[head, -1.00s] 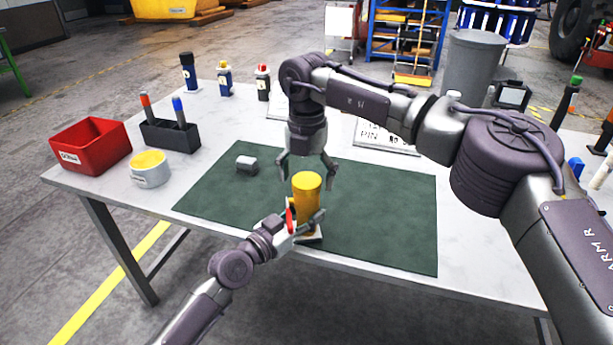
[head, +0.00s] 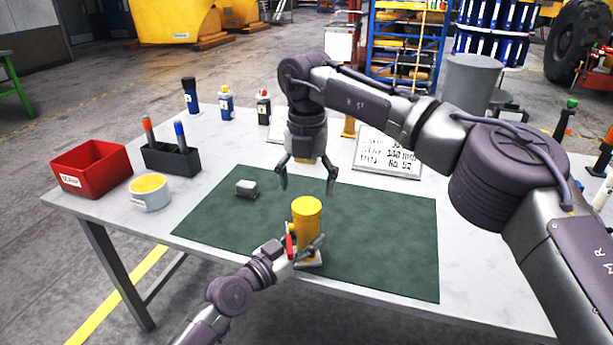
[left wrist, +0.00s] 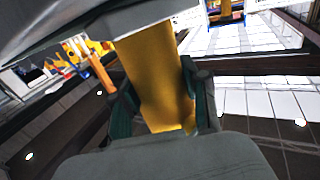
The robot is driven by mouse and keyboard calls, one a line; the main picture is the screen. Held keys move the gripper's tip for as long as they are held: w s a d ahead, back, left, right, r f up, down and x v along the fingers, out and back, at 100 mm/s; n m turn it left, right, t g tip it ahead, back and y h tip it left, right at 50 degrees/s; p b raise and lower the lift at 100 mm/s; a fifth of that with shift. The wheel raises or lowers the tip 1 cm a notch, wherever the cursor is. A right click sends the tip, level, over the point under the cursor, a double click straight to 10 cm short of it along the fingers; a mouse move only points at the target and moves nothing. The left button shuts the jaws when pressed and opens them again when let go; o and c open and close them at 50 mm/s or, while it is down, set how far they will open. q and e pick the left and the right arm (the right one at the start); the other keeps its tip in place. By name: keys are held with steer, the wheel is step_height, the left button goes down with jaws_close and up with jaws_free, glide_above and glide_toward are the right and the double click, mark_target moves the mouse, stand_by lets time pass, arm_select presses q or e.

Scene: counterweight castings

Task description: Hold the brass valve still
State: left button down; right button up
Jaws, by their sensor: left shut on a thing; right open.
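The brass valve (head: 306,216) is a yellow cylinder standing near the front edge of the green mat, on a small pale base (head: 309,259). My left gripper (head: 305,246) is shut on its lower part, coming from the front left. In the left wrist view the yellow body (left wrist: 155,80) stands between the dark fingers. A red part (head: 290,245) shows beside the valve at the left gripper; I cannot tell what it belongs to. My right gripper (head: 306,188) points down, open and empty, just behind and above the valve, apart from it.
A small grey block (head: 246,188) lies on the green mat (head: 385,235). A red bin (head: 91,157), a tin (head: 150,193), a black marker holder (head: 171,159) and bottles (head: 226,103) stand to the left. A printed sign (head: 388,155) lies behind. The mat's right half is clear.

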mark_target(307, 205)
steer(key=n, duration=0.3)
steer(key=shift+r+n, duration=0.4)
steer(key=n, duration=0.2)
steer(key=r+n, duration=0.1)
steer(key=n, duration=0.5)
steer(key=shift+r, duration=0.35)
steer(key=n, duration=0.4)
steer(key=shift+r+n, duration=0.4)
steer(key=shift+f, duration=0.1)
steer(key=shift+f, duration=3.95)
steer(key=c, duration=1.2)
steer(key=o, duration=1.4)
steer(key=shift+c, duration=0.2)
